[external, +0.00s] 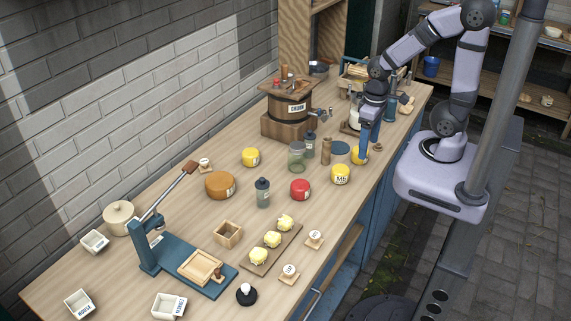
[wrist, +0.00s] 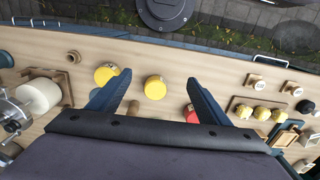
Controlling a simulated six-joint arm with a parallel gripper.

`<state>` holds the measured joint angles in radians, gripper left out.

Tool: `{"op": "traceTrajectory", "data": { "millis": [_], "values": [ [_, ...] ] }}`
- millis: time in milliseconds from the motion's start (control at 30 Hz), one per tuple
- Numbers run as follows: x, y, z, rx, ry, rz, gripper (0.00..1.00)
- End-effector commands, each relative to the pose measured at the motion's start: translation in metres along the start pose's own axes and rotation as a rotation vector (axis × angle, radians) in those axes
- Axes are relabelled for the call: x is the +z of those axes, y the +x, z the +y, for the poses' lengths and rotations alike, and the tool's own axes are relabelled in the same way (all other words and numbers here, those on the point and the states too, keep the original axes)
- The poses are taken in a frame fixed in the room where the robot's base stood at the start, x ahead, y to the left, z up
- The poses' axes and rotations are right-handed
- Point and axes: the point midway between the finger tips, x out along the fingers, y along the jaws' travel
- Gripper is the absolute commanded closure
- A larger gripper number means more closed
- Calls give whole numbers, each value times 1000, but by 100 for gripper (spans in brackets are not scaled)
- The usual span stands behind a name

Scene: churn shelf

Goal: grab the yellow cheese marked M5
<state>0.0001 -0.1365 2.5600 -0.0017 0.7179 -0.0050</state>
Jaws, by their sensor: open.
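The yellow cheese marked M5 (external: 340,174) stands on the bench near its front edge, label facing the external camera. In the wrist view, the yellow cheese at centre (wrist: 155,87) appears to be this one; no label is readable there. My gripper (external: 367,142) is open, pointing down above the bench, further along it than M5. In the wrist view, its two blue fingers (wrist: 159,80) spread to either side of the cheese, which lies beyond the tips, apart from them. Another yellow cheese (external: 358,155) is partly hidden behind my gripper; it shows by the left finger (wrist: 106,74).
A red cheese (external: 300,190) stands left of M5. A third yellow cheese (external: 251,157) and an orange one (external: 219,185) stand further back. A glass jar (external: 297,156), a wooden mill (external: 326,151) and the churn (external: 288,108) lie behind. Bare bench surrounds M5.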

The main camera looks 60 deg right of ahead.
Motion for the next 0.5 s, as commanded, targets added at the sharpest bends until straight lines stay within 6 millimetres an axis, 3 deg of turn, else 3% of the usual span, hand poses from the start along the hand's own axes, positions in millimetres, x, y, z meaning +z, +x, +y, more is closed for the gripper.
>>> {"op": "traceTrajectory", "data": {
  "millis": [100, 333, 500],
  "values": [
    [1, 8, 0, 0, -1, -7, 29],
    [13, 56, -1, 0, -6, -121, 29],
    [-11, 90, -2, 5, 62, -160, 29]
  ]
}}
